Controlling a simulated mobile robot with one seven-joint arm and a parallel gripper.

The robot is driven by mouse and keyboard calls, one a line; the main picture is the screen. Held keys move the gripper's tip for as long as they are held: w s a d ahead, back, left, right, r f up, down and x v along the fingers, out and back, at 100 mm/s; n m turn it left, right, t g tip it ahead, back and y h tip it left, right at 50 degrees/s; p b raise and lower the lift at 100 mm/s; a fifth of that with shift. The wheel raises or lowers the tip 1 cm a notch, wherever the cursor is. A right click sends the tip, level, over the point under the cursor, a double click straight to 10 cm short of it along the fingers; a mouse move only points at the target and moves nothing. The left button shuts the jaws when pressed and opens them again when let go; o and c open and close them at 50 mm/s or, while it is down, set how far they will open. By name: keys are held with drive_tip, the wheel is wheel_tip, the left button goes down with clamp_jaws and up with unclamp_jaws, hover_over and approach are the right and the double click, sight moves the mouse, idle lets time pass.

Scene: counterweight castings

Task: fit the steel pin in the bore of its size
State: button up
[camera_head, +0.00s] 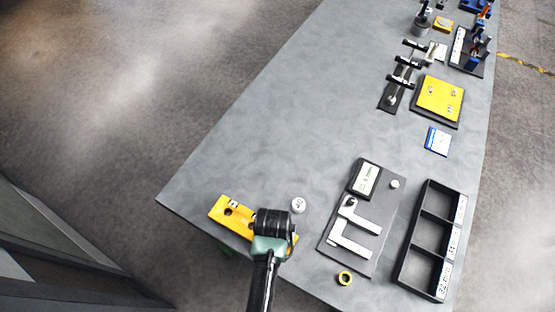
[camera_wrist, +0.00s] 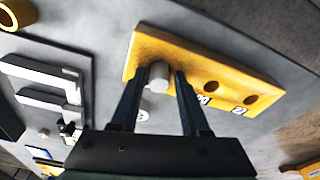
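The yellow block (camera_head: 218,209) lies near the table's front left edge, partly under my gripper. In the wrist view the block (camera_wrist: 190,62) shows two open bores, the middle bore (camera_wrist: 210,87) and the end bore (camera_wrist: 250,99), with number labels beside them. The grey steel pin (camera_wrist: 158,76) stands on the line of these bores at the block's other end. How deep it sits is hidden. My gripper (camera_wrist: 160,80) has one finger on each side of the pin, with what look like narrow gaps. In the head view its fingers are hidden beneath my wrist.
A pale round piece marked 40 (camera_head: 298,205) stands beside the block. To the right are a dark board (camera_head: 334,262) with pale L-shaped parts, a yellow ring (camera_head: 345,278) and a black compartment tray (camera_head: 400,272). The table's middle is clear.

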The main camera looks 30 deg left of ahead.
drive_tip(key=shift+o, duration=1.1)
wheel_tip(320, 180, up, 13)
drive_tip(key=s+b, duration=0.1)
drive_tip(key=s, duration=0.1)
drive_tip(key=shift+d+b, duration=0.2)
drive_tip(key=shift+b, duration=0.2)
drive_tip(key=shift+f, duration=0.1)
